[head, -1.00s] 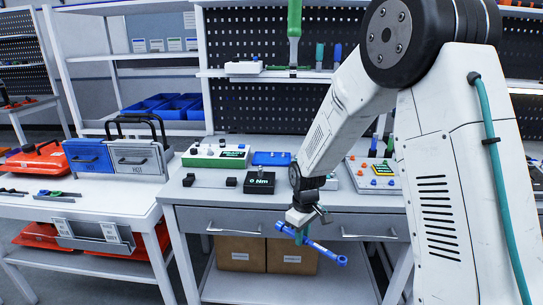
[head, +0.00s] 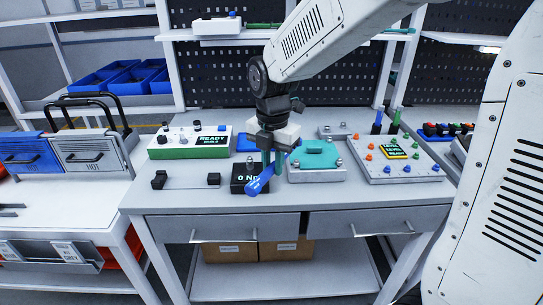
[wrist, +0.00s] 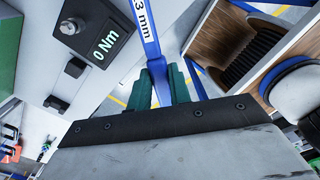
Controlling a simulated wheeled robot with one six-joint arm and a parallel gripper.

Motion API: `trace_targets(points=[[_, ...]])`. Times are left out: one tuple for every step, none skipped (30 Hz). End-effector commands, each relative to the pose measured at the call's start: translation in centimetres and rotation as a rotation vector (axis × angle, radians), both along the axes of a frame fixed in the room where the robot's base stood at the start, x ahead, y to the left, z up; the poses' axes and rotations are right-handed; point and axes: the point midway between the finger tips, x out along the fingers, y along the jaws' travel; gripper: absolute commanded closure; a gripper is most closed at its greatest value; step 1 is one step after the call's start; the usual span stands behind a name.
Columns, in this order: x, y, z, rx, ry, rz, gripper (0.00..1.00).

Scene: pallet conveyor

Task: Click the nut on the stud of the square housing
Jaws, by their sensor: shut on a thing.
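My gripper (head: 272,165) is shut on a blue wrench (head: 262,182) and holds it above the front part of the bench. In the wrist view the green fingers (wrist: 160,88) clamp the wrench handle (wrist: 147,35), which has "3 mm" readable on it. A squarish pale housing with a teal top (head: 318,155) sits on the bench just right of my gripper. Small metallic studs or nuts show at its corners; which is which is too small to tell. The wrench is apart from the housing, and part of it is hidden by the gripper.
A black "0 Nm" display (head: 246,177) stands close behind the wrench and also shows in the wrist view (wrist: 105,45). A green-and-white "READY" box (head: 190,143) is at left. A panel with coloured knobs (head: 388,165) is at right. The bench's front strip (head: 330,196) is clear.

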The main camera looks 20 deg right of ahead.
Motion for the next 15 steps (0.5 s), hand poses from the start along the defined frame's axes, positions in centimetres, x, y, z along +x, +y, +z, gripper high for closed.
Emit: trace_targets(points=[[0.0,0.0,-0.5,0.000,0.001,0.000,1.00],[0.0,0.0,-0.8,-0.001,0.001,-0.001,1.00],[0.0,0.0,-1.1,0.000,0.001,-0.001,1.00],[0.0,0.0,-1.4,0.000,0.001,-0.002,1.00],[0.0,-0.1,-1.7,0.000,0.001,-0.002,1.00],[0.0,-0.1,-2.1,-0.001,0.001,-0.003,1.00],[0.0,-0.1,-2.4,0.000,0.001,-0.004,1.00],[0.0,-0.1,-2.7,0.000,0.001,-0.004,1.00],[0.0,-0.2,-3.0,-0.001,0.001,-0.005,1.00],[0.1,-0.2,-3.2,0.000,0.000,-0.005,1.00],[0.1,-0.2,-3.4,0.000,0.000,-0.006,1.00],[0.1,-0.2,-3.7,0.000,0.000,-0.006,1.00],[0.1,-0.2,-3.8,0.000,0.000,-0.006,1.00],[0.1,-0.2,-4.0,0.000,0.000,-0.007,1.00],[0.1,-0.3,-4.2,0.001,-0.001,-0.007,1.00]])
